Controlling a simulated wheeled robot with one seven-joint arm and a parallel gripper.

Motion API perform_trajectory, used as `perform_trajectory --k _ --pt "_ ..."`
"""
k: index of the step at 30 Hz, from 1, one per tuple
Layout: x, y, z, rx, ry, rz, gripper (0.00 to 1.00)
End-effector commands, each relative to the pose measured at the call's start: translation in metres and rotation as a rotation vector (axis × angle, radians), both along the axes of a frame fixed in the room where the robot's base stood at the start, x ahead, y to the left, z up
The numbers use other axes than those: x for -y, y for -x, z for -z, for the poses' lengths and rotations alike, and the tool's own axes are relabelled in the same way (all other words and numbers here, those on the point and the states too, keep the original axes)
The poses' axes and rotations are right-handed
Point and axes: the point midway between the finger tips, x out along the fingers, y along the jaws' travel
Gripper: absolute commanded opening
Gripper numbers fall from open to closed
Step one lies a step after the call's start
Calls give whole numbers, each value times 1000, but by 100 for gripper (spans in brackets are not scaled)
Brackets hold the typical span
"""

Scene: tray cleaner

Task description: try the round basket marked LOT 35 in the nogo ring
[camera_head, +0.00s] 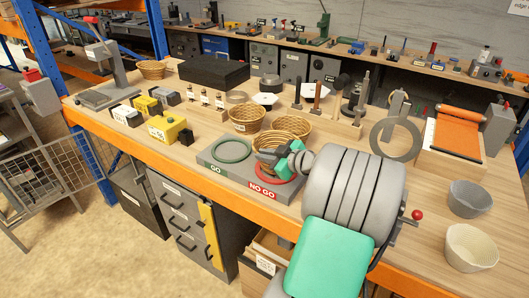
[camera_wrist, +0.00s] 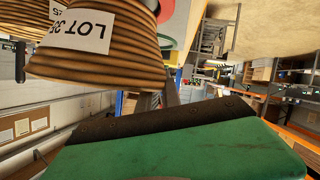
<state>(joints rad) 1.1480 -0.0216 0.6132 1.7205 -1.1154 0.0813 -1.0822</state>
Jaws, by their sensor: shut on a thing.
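The round wicker basket marked LOT 35 (camera_head: 268,154) is over the red NO GO ring (camera_head: 286,182). In the wrist view it shows close up with its white LOT 35 label (camera_wrist: 80,31). My gripper (camera_head: 294,158), with green fingers, is shut on the basket at its right side. The basket and gripper hide much of the red ring, so I cannot tell whether the basket touches or sits in it. The green GO ring (camera_head: 232,151) is empty, left of it on the same grey gauge block (camera_head: 222,172).
Two more wicker baskets (camera_head: 246,118) (camera_head: 292,126) stand just behind the block. Yellow and grey blocks (camera_head: 166,128) lie to the left. A grey upright ring (camera_head: 394,139) stands to the right. Grey and cream bowls (camera_head: 470,198) (camera_head: 470,247) are at the right front.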

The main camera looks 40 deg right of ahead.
Motion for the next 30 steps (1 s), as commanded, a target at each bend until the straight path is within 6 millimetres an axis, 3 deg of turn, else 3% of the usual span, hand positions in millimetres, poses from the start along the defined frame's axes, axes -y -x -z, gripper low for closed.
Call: perform_trajectory --k 3,30 --pt "0 0 11 2 2 0 0" --pt "0 0 17 1 1 0 0"
